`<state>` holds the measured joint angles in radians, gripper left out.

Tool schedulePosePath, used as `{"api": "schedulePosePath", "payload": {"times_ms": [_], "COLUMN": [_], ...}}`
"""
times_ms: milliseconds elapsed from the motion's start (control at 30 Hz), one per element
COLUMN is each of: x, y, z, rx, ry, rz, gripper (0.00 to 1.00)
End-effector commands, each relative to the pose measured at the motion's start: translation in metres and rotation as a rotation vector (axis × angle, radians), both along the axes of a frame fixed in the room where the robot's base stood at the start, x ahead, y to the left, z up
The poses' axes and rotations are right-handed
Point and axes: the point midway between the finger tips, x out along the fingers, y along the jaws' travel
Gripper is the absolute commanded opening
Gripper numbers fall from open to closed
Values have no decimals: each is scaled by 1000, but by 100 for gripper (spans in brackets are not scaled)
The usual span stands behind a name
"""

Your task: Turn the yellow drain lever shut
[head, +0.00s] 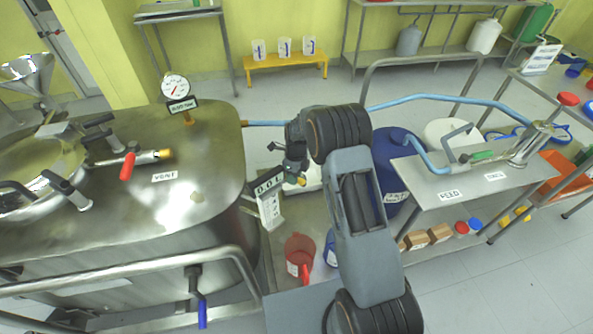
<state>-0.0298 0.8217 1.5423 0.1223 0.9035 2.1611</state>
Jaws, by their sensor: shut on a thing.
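My gripper (294,172) is beside the right end of the steel reactor (205,205), seen from above and behind my arm. A small yellow piece (301,181) shows at its fingertips, which I take as the yellow drain lever. The jaws are shut on it. Most of the lever and its valve body are hidden by the gripper and arm, so its angle cannot be told.
A display stand (270,200) and white platform (314,177) are close to the gripper. A red jug (299,255) stands below, a blue drum (388,165) to the right. A red-handled vent valve (127,166) and a blue lever (202,313) are on the left.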

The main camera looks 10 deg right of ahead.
Motion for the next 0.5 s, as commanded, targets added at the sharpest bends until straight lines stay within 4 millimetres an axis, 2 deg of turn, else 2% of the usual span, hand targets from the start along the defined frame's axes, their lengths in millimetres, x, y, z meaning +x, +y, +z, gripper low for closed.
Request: {"api": "schedulePosePath", "payload": {"times_ms": [500], "x": [-26], "y": [31], "z": [3], "rx": [0], "ry": [0], "rz": [-485], "gripper": [0]}}
